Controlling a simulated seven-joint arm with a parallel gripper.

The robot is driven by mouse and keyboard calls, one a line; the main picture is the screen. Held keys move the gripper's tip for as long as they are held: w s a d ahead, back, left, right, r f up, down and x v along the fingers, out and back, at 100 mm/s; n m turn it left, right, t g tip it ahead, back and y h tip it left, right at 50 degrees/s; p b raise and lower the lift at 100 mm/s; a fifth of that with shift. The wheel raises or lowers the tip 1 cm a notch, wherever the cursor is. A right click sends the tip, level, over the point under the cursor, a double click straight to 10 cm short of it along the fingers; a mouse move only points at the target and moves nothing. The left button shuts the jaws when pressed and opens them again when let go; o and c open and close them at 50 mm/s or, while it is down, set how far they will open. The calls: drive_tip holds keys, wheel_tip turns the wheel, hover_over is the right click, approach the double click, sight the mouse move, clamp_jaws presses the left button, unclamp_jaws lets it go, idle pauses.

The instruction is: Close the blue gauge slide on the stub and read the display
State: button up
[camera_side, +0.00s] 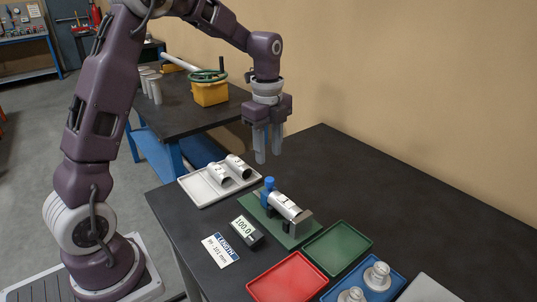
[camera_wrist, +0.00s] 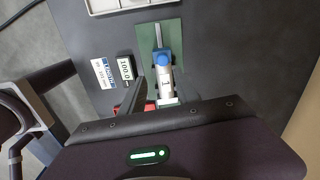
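The blue gauge slide (camera_side: 269,186) stands at the far end of the white stub marked 1 (camera_side: 286,206), which lies in the gauge on a green base plate (camera_side: 309,238). In the wrist view the blue slide (camera_wrist: 168,62) appears right against the stub (camera_wrist: 164,86); I cannot tell whether they touch. The display (camera_side: 245,232) reads 100.0 and also shows in the wrist view (camera_wrist: 125,68). My gripper (camera_side: 268,154) hangs above and behind the slide, fingers down, apart and empty. One finger (camera_wrist: 135,92) shows in the wrist view.
A card (camera_side: 221,250) reads LENGTH, apparently 99 - 101 mm. A white tray (camera_side: 196,197) holds two more stubs. A green tray (camera_side: 337,248), a red tray (camera_side: 287,281) and a blue tray (camera_side: 342,283) with round pieces lie near the gauge. The table's back right is clear.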

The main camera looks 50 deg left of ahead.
sight(270, 179)
drive_tip(key=shift+m, duration=0.5)
drive_tip(key=f, duration=0.7)
drive_tip(key=w+f, duration=0.1)
drive_tip(key=f, duration=0.2)
drive_tip(key=shift+a+f, duration=0.35)
drive_tip(key=shift+f, duration=0.05)
clamp_jaws()
